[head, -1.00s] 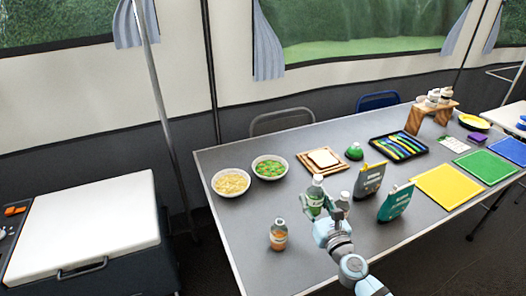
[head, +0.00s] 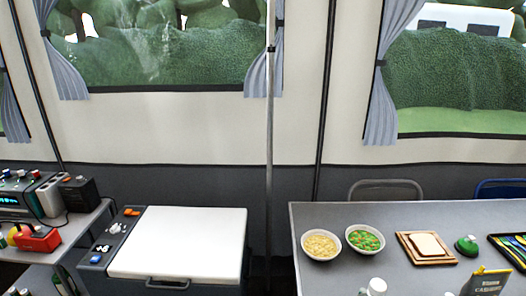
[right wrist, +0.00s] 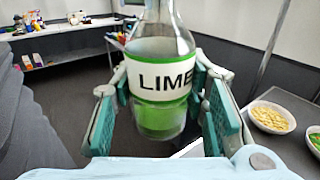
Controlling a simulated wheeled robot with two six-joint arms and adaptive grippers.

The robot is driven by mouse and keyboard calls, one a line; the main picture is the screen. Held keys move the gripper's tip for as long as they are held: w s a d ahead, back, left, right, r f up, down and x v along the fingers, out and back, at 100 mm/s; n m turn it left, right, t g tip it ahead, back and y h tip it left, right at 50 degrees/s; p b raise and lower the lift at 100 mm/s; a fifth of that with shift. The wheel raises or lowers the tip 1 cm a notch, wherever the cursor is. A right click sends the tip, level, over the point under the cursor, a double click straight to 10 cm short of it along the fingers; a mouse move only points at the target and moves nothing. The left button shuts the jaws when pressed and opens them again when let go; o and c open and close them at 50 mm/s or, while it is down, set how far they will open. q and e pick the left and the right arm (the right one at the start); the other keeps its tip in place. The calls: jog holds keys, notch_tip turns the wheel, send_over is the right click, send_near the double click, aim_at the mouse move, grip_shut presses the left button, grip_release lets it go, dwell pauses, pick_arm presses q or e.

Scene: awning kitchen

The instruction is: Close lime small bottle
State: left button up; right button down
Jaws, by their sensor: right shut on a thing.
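The lime bottle (right wrist: 160,85) is clear, with green contents and a white and green label reading LIME. It stands upright between the two teal-padded fingers of my right gripper (right wrist: 165,122) in the right wrist view. The gripper is shut on the bottle's body. The top of the bottle is cut off by the frame edge, so I cannot tell whether a cap is on it. My left gripper is in neither view.
The grey table (head: 330,262) at right holds a bowl of yellow food (head: 321,245), a bowl of green food (head: 365,239), bread on a board (head: 428,247) and a dark pouch (head: 487,284). A white-lidded cooler (head: 180,243) stands left, beside a cluttered shelf (head: 60,232).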

dwell(0.4)
jog(key=shift+w+a+n+g+y, duration=0.1)
jog(key=shift+a+n+g+y, duration=0.2)
jog(key=shift+a+g, duration=0.15)
jog(key=w+a+f+n+g+y, duration=0.1)
jog(key=a+n+g+y, duration=0.1)
jog(key=a+n+g, duration=0.5)
jog(key=a+g, duration=0.4)
jog(key=a, duration=0.1)
jog(key=shift+a+f+y, duration=0.15)
jog(key=shift+f+y, duration=0.15)
jog(key=shift+f, duration=0.1)
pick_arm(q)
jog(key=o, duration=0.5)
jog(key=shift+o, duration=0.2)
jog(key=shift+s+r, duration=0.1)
